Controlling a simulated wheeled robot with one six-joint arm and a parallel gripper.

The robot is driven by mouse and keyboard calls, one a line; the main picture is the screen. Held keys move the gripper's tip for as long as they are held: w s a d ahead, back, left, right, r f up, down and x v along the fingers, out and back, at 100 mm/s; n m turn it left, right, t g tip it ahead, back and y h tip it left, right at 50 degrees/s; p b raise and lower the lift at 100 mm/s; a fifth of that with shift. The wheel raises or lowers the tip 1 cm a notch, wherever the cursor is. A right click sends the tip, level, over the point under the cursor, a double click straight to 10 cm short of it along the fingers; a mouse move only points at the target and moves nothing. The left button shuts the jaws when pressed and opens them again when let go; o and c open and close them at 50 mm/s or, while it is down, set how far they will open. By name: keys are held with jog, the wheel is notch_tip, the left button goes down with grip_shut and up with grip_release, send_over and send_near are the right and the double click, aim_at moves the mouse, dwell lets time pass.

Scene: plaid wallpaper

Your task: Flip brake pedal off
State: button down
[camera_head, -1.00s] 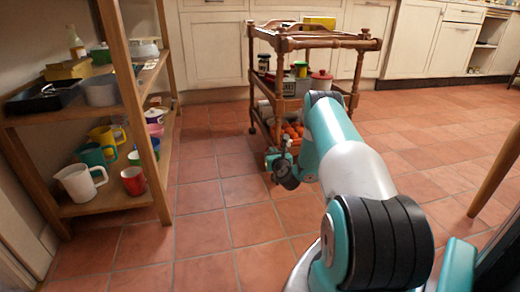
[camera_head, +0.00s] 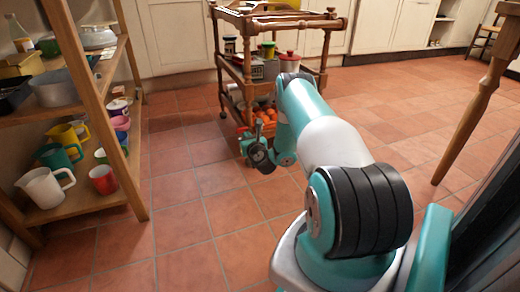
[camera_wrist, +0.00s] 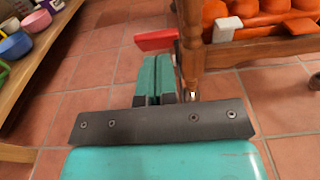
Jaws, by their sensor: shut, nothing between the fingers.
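A red pedal (camera_wrist: 156,40) sticks out to the left beside the near wooden leg (camera_wrist: 190,45) of the trolley in the wrist view. I take it for the brake pedal. My gripper (camera_wrist: 158,58) is shut and empty, its two green fingers side by side. The fingertips appear just below the pedal in the picture; I cannot tell whether they touch it. In the head view my gripper (camera_head: 258,128) is small, in front of the lower part of the wooden trolley (camera_head: 276,18). The trolley's foot is partly hidden by my arm there.
The trolley's bottom shelf holds several orange round things (camera_wrist: 265,8) and a white block (camera_wrist: 227,29). A wooden shelf unit (camera_head: 92,95) with cups and jugs stands at left. A wooden leg (camera_head: 470,110) stands at right. Tiled floor between is clear.

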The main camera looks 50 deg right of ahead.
jog(key=p+v, duration=0.4)
jog(key=p, duration=0.3)
jog(key=shift+s+r, duration=0.2)
jog(key=shift+s, duration=0.05)
jog(key=shift+a+p, duration=0.1)
jog(key=shift+p, duration=0.65)
jog(key=p+v, duration=0.6)
jog(key=p, duration=0.7)
jog(key=shift+s+a+r, duration=0.2)
jog(key=shift+s+a, duration=0.1)
